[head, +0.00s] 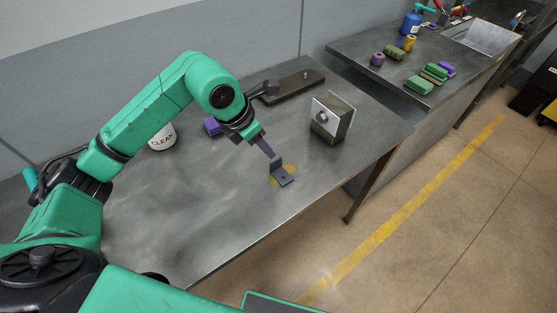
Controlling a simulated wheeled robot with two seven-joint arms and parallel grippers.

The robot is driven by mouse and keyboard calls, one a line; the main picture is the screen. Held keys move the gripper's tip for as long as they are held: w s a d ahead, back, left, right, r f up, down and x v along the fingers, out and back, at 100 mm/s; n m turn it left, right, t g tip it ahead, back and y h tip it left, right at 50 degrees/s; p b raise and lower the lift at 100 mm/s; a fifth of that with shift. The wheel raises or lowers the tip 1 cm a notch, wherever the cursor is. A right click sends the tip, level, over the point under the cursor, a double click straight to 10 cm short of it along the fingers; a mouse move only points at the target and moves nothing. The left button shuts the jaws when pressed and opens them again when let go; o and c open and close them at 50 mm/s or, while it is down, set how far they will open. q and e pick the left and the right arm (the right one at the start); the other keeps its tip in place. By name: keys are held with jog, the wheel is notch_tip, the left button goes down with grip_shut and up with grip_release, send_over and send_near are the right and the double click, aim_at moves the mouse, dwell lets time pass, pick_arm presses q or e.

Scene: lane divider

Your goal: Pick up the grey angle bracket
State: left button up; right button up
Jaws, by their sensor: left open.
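The grey angle bracket (283,177) stands on the metal table (210,222), on a yellowish patch. One leg lies flat and the other stands upright. My left gripper (268,151) reaches down from the left, just above and behind the upright leg of the bracket. Its jaws are open. At this size I cannot tell whether a finger touches the bracket. My right gripper is not in view.
A metal block with a pale plate (331,117) stands right of the bracket. A purple block (212,126), a can marked CLEAN (162,137) and a dark flat fixture (291,86) are behind. The table's front is clear. A second bench (385,50) holds several coloured blocks.

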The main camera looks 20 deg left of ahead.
aim_at(276, 160)
pick_arm(q)
jog(key=p+x, duration=0.1)
jog(key=x, duration=0.3)
jog(key=p+x, duration=0.2)
jog(key=x, duration=0.3)
jog(key=shift+w+a+f, duration=0.1)
jog(key=shift+w+f, duration=0.15)
jog(key=shift+w, duration=0.05)
jog(key=shift+f, duration=0.35)
jog(key=shift+w+f, duration=0.1)
jog(key=shift+f, duration=0.05)
grip_shut()
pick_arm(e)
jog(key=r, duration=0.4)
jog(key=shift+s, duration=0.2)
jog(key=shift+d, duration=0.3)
